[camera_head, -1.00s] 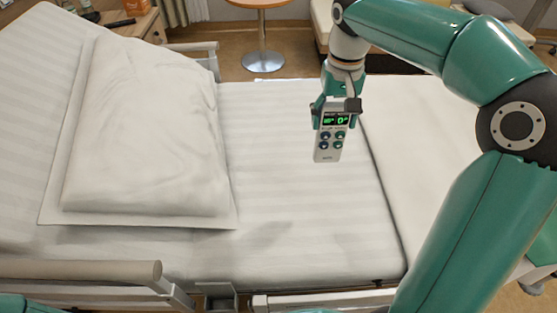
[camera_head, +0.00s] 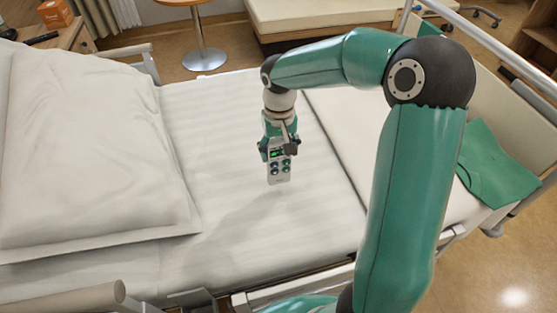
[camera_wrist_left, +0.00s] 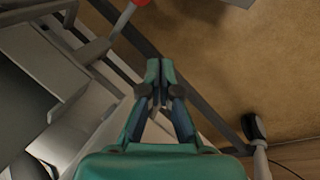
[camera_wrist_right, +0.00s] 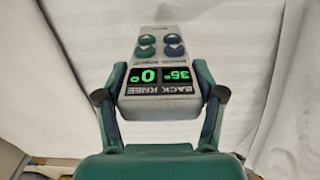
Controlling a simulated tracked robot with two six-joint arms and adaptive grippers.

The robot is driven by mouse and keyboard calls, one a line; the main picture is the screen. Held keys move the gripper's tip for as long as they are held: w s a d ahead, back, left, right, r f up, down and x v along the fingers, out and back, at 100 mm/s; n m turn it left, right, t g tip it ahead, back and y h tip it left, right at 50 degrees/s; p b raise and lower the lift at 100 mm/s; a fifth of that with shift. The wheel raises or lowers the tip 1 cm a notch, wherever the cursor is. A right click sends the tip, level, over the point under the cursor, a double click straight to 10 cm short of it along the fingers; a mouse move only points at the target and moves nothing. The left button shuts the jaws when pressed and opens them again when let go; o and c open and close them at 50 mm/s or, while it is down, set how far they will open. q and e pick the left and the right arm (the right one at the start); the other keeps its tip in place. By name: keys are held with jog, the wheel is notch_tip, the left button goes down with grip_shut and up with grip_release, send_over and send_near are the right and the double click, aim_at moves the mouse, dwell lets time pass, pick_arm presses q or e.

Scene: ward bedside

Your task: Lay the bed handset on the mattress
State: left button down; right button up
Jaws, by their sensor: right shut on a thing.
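The bed handset (camera_head: 279,173) is pale grey, with a green-lit display and several round buttons. My right gripper (camera_head: 278,149) is shut on its display end, and its other end hangs down over the mattress (camera_head: 235,115). The right wrist view shows the handset (camera_wrist_right: 160,60) between both fingers, the display reading 35° and 0°. The handset looks tilted upright, not flat; I cannot tell whether its lower end touches the sheet. My left gripper (camera_wrist_left: 160,68) shows only in its own wrist view, its fingers together and empty, above the floor beside the bed frame.
A large white pillow (camera_head: 85,155) lies on the left of the bed. A side rail (camera_head: 75,298) runs along the near edge. A green cloth (camera_head: 495,170) lies at the right end. The sheet between pillow and right arm is clear. A round table (camera_head: 205,58) stands beyond.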

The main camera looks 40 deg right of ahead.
aim_at(279, 158)
jog(key=shift+f, duration=1.85)
jog(key=shift+b, duration=0.3)
jog(key=o, duration=1.7)
jog(key=shift+f, duration=0.1)
jog(key=shift+c, duration=0.2)
jog(key=shift+r, duration=0.35)
notch_tip(279, 158, up, 12)
jog(key=shift+f+p, duration=0.2)
jog(key=shift+p, duration=0.75)
